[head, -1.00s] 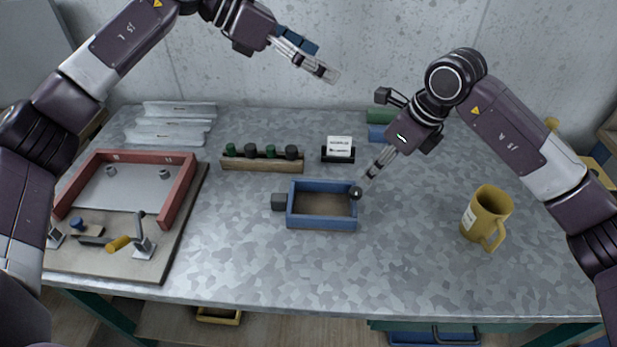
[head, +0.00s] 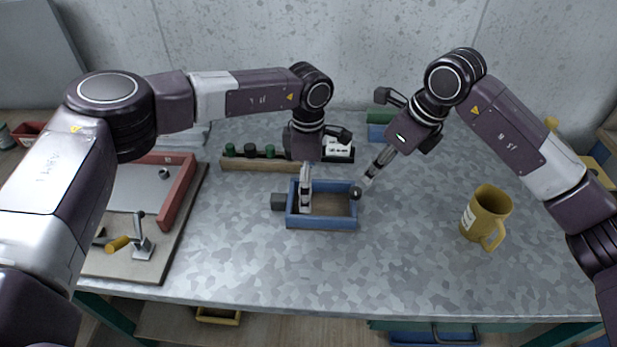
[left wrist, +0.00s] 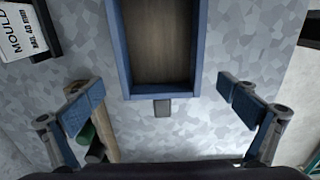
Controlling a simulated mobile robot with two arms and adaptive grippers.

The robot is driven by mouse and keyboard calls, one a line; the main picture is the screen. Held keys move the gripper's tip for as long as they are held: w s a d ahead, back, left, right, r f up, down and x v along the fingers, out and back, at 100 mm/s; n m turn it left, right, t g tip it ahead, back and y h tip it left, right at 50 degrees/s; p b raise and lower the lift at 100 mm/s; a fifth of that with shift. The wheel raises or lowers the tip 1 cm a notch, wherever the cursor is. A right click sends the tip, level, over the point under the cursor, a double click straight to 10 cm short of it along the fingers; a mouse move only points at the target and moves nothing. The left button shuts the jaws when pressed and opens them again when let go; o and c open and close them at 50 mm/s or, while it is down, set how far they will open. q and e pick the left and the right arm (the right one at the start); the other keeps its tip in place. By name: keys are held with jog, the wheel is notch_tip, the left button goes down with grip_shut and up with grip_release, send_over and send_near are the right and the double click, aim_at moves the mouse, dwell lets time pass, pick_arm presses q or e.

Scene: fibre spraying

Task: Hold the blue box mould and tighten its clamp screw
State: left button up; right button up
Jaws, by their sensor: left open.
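The blue box mould (head: 335,224) is an open rectangular frame near the middle of the table. A round dark knob (head: 356,193) sits at its right end and a dark block (head: 278,201) at its left end. My left gripper (head: 305,208) points down over the mould's left part. In the left wrist view its fingers (left wrist: 162,100) are spread wide, with the mould (left wrist: 157,92) and its end block (left wrist: 163,108) seen in the gap; nothing is gripped. My right gripper (head: 367,182) has its fingertips at the knob; whether they are shut on it is too small to tell.
A yellow mug (head: 487,215) stands at right. A red-framed board (head: 178,205) lies at left. The table front is clear.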

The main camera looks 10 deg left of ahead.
aim_at(313, 204)
pick_arm(q)
notch_tip(313, 204, down, 6)
jog(key=shift+r, duration=0.1)
dwell(0.4)
